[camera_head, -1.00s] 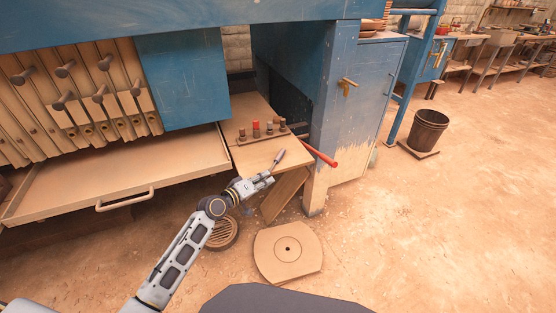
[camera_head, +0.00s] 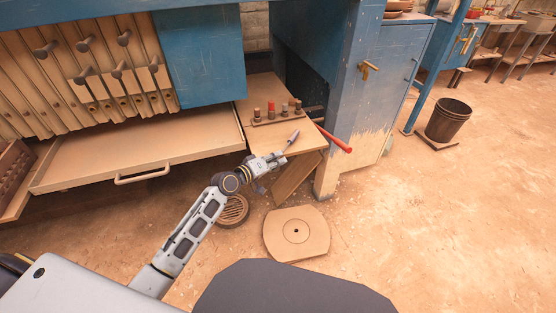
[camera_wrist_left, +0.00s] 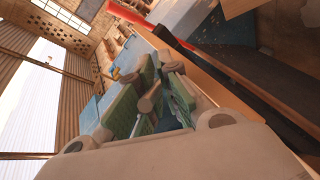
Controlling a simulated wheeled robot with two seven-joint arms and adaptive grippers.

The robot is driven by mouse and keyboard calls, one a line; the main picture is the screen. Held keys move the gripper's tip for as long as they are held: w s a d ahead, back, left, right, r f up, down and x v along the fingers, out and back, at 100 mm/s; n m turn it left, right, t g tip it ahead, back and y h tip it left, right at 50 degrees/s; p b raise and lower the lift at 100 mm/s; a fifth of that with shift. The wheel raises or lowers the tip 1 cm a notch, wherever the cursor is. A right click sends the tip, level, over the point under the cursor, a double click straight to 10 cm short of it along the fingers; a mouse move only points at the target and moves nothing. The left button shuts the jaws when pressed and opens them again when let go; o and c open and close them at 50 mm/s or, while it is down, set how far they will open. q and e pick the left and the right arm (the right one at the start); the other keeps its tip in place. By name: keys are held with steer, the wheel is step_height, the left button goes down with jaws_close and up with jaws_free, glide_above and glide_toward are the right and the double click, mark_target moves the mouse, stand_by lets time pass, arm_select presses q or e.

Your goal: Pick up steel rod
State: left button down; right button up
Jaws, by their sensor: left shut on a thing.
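A short grey steel rod (camera_head: 293,138) shows in the head view, sticking out up and to the right from the tip of my left gripper (camera_head: 279,158). My left gripper is shut on it, just in front of the low wooden shelf and at about its right end. In the left wrist view the gripper's green-padded fingers (camera_wrist_left: 145,98) are close together, and I cannot clearly make out the rod between them. My right gripper is not in view.
A wooden rack (camera_head: 276,118) with several small plugs stands on the shelf (camera_head: 262,88). A red bar (camera_head: 334,139) juts out beside the blue cabinet (camera_head: 387,75). A drawer (camera_head: 120,160) is open at left.

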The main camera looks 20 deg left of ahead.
arm_select(q)
step_height(320, 180, up, 6)
steer(key=shift+r+p, duration=0.25)
steer(key=shift+p, duration=0.7)
steer(key=shift+r, duration=1.25)
arm_select(e)
steer(key=s+d+f, duration=0.3)
steer(key=f, duration=0.2)
steer(key=shift+s+d+f, duration=0.2)
steer(key=shift+s+f, duration=0.1)
steer(key=shift+s, duration=0.1)
arm_select(q)
steer(key=shift+r, duration=0.1)
